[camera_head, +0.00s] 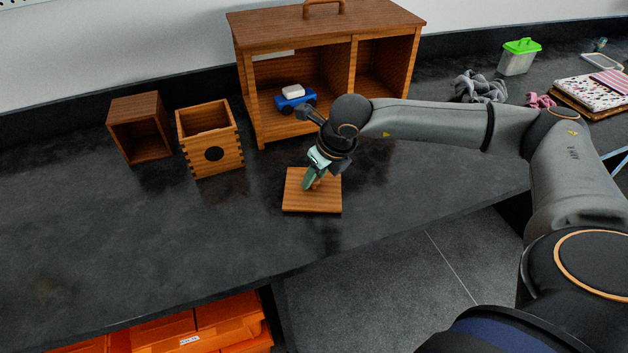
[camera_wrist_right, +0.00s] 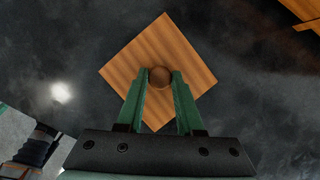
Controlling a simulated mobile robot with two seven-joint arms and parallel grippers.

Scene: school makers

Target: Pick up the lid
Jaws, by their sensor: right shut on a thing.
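The lid (camera_head: 312,203) is a flat square wooden plate with a round knob. It is over the dark worktop in front of the wooden cabinet; I cannot tell whether it touches the top. My right gripper (camera_head: 312,183) is above it, shut on the knob. In the right wrist view the lid (camera_wrist_right: 158,45) appears as a tilted square, with its round knob (camera_wrist_right: 160,77) between the green fingers of the right gripper (camera_wrist_right: 160,82). An open wooden box (camera_head: 211,140) with a dark round hole in its front stands to the left. My left gripper is not in view.
A second wooden box (camera_head: 140,128), open at the front, stands at far left. The wooden cabinet (camera_head: 327,32) behind holds a blue and white object (camera_head: 294,99). A green-lidded container (camera_head: 518,57), grey cloth and notebooks lie right. The worktop's left front is clear.

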